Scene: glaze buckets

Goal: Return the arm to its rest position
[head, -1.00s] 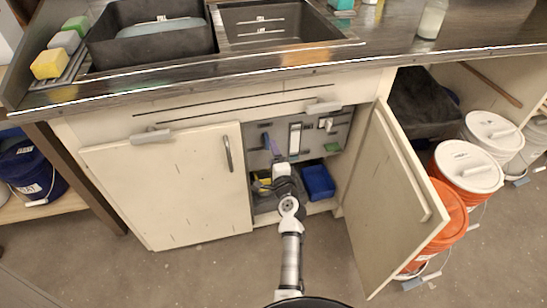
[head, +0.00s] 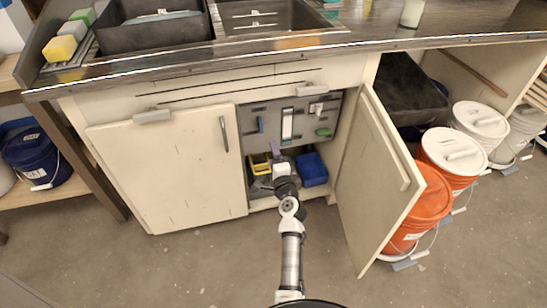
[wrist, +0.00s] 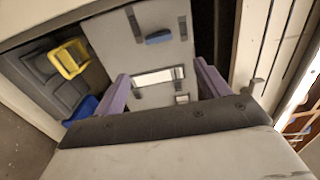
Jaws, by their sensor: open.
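My arm reaches forward from the bottom of the head view into an open sink cabinet. My gripper (head: 275,150) is in the cabinet opening, in front of the grey back panel (head: 300,110). The wrist view shows two purple fingers (wrist: 162,84) spread wide with nothing held between them. Behind them is the grey panel with small tools mounted on it. In the head view my wrist hides part of the cabinet floor.
A yellow bin (head: 260,164) and a blue bin (head: 312,169) stand on the cabinet floor beside my wrist. The open door (head: 378,185) stands right of my arm; the closed door (head: 172,176) is on the left. Several buckets, one orange (head: 423,205), stand beyond the open door.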

